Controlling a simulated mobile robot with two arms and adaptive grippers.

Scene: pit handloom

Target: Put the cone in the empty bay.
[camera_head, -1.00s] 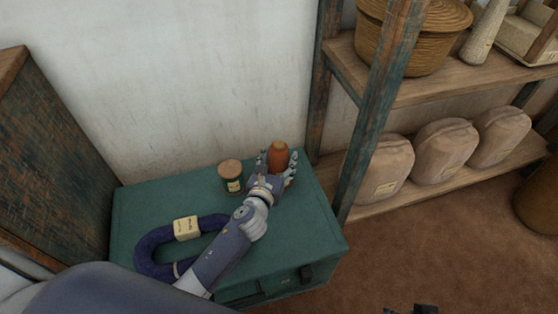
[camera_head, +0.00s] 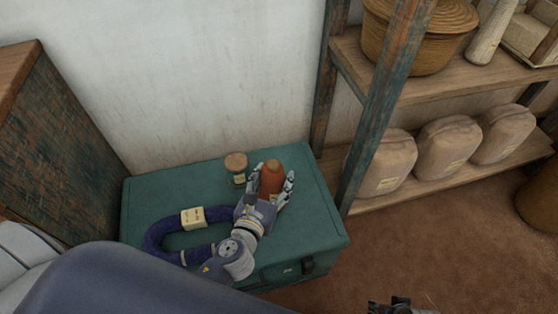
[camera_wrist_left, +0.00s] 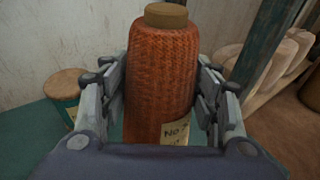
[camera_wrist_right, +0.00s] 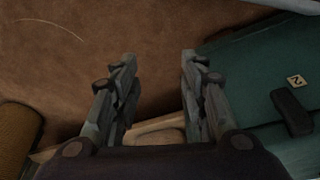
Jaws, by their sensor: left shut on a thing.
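An orange-brown wound cone (camera_head: 271,178) with a tan top is upright over the green trunk (camera_head: 310,222) in the head view. My left gripper (camera_head: 271,188) is shut on the cone, one finger on each side. In the left wrist view the cone (camera_wrist_left: 160,80) fills the space between the fingers, with a paper label low on its side. I cannot tell whether its base touches the trunk. My right gripper (camera_wrist_right: 156,75) is open and empty above the brown floor. I cannot identify an empty bay for certain.
A small lidded jar (camera_head: 236,166) stands left of the cone. A dark blue yarn hank (camera_head: 165,232) lies on the trunk. The wooden shelf rack (camera_head: 440,90) at the right holds a basket (camera_head: 415,40) above and wrapped bundles (camera_head: 449,145) below. Its post (camera_head: 382,110) stands close by.

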